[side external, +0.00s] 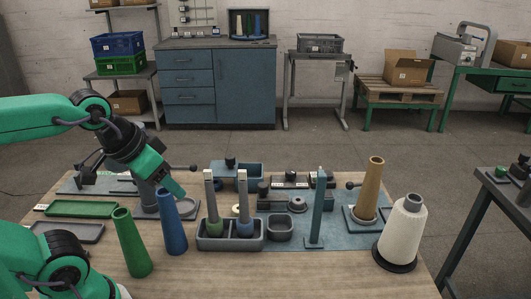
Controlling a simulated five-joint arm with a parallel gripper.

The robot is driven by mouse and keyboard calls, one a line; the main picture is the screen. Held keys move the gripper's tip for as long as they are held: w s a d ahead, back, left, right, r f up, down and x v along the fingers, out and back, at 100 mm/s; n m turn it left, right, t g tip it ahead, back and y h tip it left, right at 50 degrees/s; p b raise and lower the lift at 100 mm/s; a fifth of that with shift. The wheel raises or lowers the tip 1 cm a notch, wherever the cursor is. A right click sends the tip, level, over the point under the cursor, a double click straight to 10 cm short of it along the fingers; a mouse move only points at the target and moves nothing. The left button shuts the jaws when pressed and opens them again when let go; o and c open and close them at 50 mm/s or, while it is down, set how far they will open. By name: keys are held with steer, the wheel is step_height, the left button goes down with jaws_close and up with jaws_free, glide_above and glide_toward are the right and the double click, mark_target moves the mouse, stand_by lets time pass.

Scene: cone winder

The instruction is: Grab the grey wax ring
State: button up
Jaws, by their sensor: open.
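A small grey ring-shaped piece (297,204) lies on a dark mount on the blue-grey plate, right of the two upright posts. It looks like the grey wax ring, but it is too small to be sure. My gripper (176,193) points down and right at the left of the table, behind the blue cone (172,225). It is well left of the grey ring, apart from it. Its jaws are open, and I see nothing held in them. The blue cone hides part of the area below the gripper.
A green cone (132,243) stands front left. A two-post holder (229,244) stands between my gripper and the grey piece. Right of it are a slim upright stand (315,215), a tan cone (370,190) and a white yarn cone (402,235). The front table edge is clear.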

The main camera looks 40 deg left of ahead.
steer(key=shift+o, duration=0.9)
steer(key=shift+w+r, duration=0.1)
steer(key=w+d+r+m+g, duration=0.1)
steer(key=w+m+g, duration=0.2)
steer(key=w, duration=1.8)
steer(key=w+f+m+g, duration=0.1)
steer(key=w+f, duration=0.4)
steer(key=w+d+f+m, duration=0.1)
steer(key=w+f, duration=0.4)
steer(key=w, duration=0.1)
steer(key=w+d+f+m+g, duration=0.1)
steer(key=w+f, duration=0.4)
steer(key=f, duration=0.1)
steer(key=shift+w+d+f+g, duration=0.1)
steer(key=shift+w+d+g, duration=0.1)
steer(key=shift+g, duration=0.1)
steer(key=shift+w+f, duration=0.15)
steer(key=shift+f, duration=0.2)
